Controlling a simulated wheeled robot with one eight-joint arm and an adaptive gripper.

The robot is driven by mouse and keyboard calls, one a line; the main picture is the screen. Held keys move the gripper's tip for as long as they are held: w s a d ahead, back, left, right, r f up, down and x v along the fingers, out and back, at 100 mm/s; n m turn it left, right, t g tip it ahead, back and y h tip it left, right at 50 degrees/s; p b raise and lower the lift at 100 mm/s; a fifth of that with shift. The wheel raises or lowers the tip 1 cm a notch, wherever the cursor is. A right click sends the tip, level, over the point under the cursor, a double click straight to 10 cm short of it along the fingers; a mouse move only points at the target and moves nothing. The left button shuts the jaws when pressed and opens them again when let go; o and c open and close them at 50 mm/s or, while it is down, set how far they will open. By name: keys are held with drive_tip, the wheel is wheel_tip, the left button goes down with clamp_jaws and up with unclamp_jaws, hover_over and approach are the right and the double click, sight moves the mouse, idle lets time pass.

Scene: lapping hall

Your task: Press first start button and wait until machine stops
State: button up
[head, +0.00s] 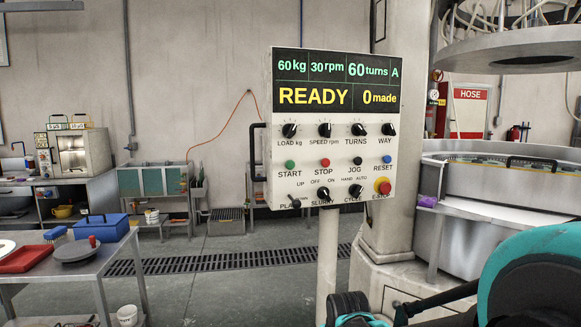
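A control panel (333,150) on a post faces me in the middle of the head view. Its screen (335,82) reads 60 kg, 30 rpm, 60 turns, A, READY in yellow and 0 made. The green START button (290,165) is at the left of the button row. Beside it are the red STOP (325,163), black JOG (355,163) and blue RESET (387,160) buttons. A red E-STOP (384,187) on yellow is at lower right. Black and teal parts of my arm show along the lower right edge, apart from the panel in the picture. I make out no gripper fingers.
A large round machine (490,185) stands right of the panel, with a raised ring plate (510,50) above. A metal table (110,262) at left holds a red tray (27,259) and a blue box (102,228). Floor shows between table and panel.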

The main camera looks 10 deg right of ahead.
clamp_jaws()
idle(0.4)
idle(1.2)
